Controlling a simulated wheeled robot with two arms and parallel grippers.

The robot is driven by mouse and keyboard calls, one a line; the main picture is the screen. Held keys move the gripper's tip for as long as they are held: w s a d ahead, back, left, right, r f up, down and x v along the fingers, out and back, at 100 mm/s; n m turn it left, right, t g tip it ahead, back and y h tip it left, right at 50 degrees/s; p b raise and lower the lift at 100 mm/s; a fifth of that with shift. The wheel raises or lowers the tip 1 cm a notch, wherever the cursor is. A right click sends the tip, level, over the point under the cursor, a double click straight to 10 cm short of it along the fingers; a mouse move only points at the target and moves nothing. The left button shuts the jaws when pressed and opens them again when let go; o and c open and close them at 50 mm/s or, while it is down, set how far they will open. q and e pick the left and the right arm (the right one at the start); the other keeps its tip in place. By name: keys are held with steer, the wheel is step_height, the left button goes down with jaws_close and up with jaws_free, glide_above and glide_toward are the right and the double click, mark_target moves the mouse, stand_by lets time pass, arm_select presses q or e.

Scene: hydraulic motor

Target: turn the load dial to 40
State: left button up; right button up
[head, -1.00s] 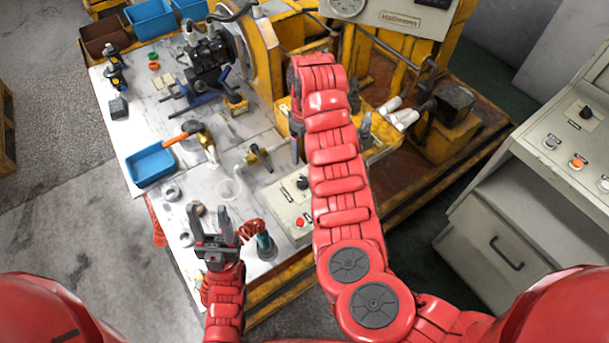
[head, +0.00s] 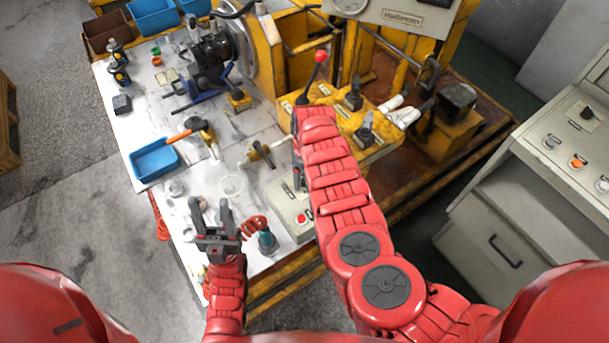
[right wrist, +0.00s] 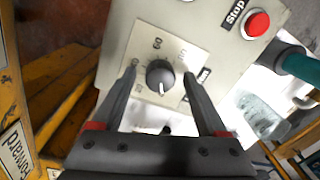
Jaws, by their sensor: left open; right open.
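The load dial (right wrist: 160,77) is a dark round knob on a pale square plate, seen in the right wrist view. Its white pointer mark faces the bottom of that picture. In the head view the knob is hidden by my right arm, above the pale control box (head: 288,213). My left gripper (head: 211,210) is open and empty over the front of the table.
A red stop button (right wrist: 257,22) sits on the same box near the dial and also shows in the head view (head: 301,218). A teal object with a red coil (head: 265,240) stands close by. A red-knobbed lever (head: 320,57) rises on the yellow block behind.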

jaws_close()
stand_by(0.3)
